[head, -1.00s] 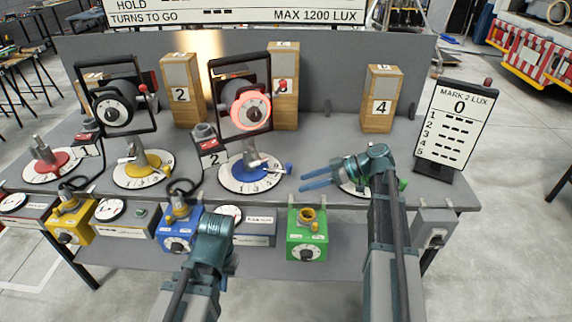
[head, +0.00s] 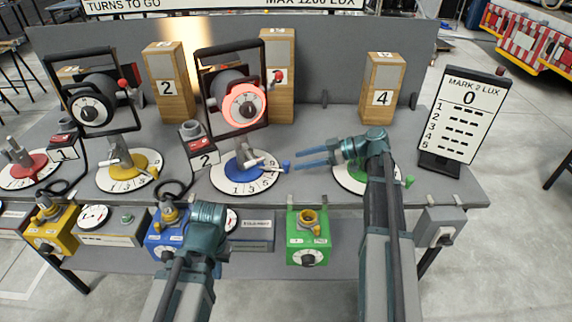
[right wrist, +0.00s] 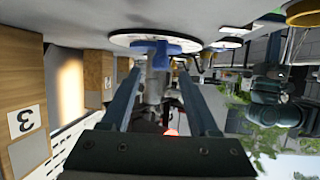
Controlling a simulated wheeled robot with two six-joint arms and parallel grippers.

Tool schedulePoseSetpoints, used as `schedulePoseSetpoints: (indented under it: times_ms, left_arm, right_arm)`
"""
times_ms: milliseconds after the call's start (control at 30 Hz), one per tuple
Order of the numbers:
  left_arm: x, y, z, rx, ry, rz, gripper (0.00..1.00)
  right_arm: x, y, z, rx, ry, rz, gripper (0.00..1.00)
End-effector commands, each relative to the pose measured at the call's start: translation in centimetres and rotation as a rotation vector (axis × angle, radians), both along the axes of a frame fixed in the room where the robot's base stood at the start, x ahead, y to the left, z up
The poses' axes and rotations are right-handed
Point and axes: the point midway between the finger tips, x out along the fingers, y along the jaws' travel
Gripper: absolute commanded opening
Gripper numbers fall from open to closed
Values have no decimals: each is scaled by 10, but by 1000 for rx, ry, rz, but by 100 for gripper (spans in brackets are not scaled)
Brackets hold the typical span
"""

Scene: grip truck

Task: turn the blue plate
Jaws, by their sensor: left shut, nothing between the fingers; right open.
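The blue plate (head: 236,176) is a blue disc on a white numbered dial, with a lamp on a stand on it and a blue-tipped handle (head: 285,165) at its right side. My right gripper (head: 297,158) is open just right of this handle, its fingers pointing left toward it. In the right wrist view the plate (right wrist: 120,39) appears upside down, and the blue handle (right wrist: 165,46) shows near and between the fingertips (right wrist: 160,72); I cannot tell whether they touch it. My left gripper (head: 207,215) is shut and empty in front of the blue box; its fingertips are hard to see.
The yellow plate (head: 140,165) and red plate (head: 24,165) are to the left. A white dial with a green knob (head: 352,178) lies partly behind my right arm. Wooden blocks (head: 382,85) and a score board (head: 463,120) stand behind. A green box (head: 308,240) hangs at the front edge.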

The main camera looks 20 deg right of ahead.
Motion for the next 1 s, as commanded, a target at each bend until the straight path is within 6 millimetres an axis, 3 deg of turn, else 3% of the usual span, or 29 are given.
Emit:
schedulePoseSetpoints:
  times_ms: [333,767,1000]
  left_arm:
    - [0,0,-21,0,0,0,0]
    - [0,0,-23,0,0,0,0]
    - [0,0,-23,0,0,0,0]
  right_arm:
    - [17,42,-21,0,0,3,61]
    - [20,50,-22,0,0,1,61]
    - [20,50,-23,0,0,1,19]
